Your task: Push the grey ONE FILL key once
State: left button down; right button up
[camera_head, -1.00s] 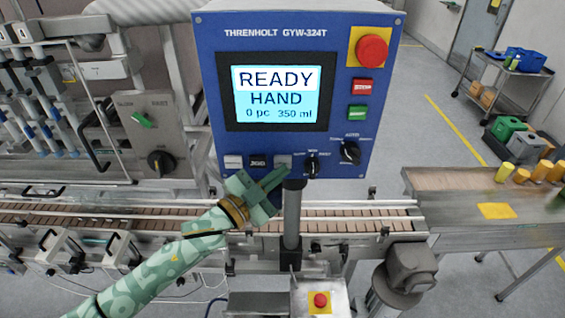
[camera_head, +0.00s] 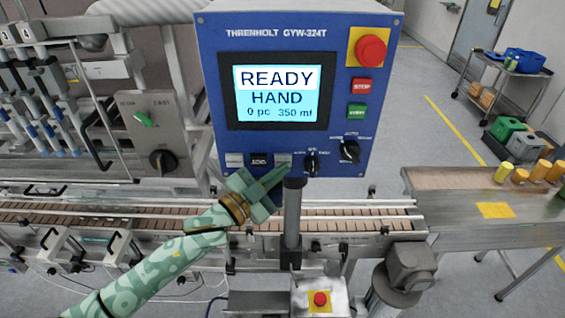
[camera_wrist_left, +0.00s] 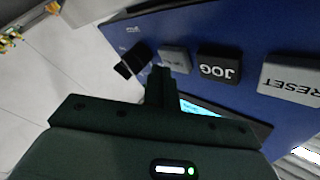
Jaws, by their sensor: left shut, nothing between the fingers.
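The grey ONE FILL key (camera_head: 284,159) sits in the bottom row of the blue control panel (camera_head: 210,100), right of the black JOG key (camera_head: 259,160). My left gripper (camera_head: 285,172) is shut and empty, its fingertips at the lower edge of the grey key. In the left wrist view the fingertips (camera_wrist_left: 160,73) are close beside the grey key (camera_wrist_left: 175,58) and partly cover its lettering; I cannot tell whether they touch. The screen (camera_head: 277,92) reads READY, HAND, 0 pc, 350 ml. My right gripper is not in view.
A black selector knob (camera_head: 312,163) is just right of the grey key. The pale RESET key (camera_head: 233,160) is left of JOG. A red emergency button (camera_head: 371,49), red STOP key (camera_head: 362,87) and green key (camera_head: 357,111) are higher. The conveyor (camera_head: 120,212) runs below the panel.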

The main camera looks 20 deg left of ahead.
pick_arm(q)
jog(key=shift+w+a+r, duration=0.25)
jog(key=shift+r, duration=0.2)
dwell(0.3)
jog(key=shift+s+p, duration=0.1)
jog(key=shift+p, duration=0.2)
jog(key=shift+f, duration=0.1)
jog(key=shift+d, duration=0.1)
jog(key=shift+s+d+f+p, duration=0.15)
jog(key=shift+s+p, duration=0.1)
jog(key=shift+s, duration=0.1)
jog(key=shift+s+d+f+p, duration=0.1)
jog(key=shift+s+d+p, duration=0.05)
jog(key=shift+s+p, duration=0.15)
jog(key=s, duration=0.3)
jog(key=shift+d+f, duration=0.1)
jog(key=shift+d, duration=0.3)
jog(key=shift+w, duration=0.1)
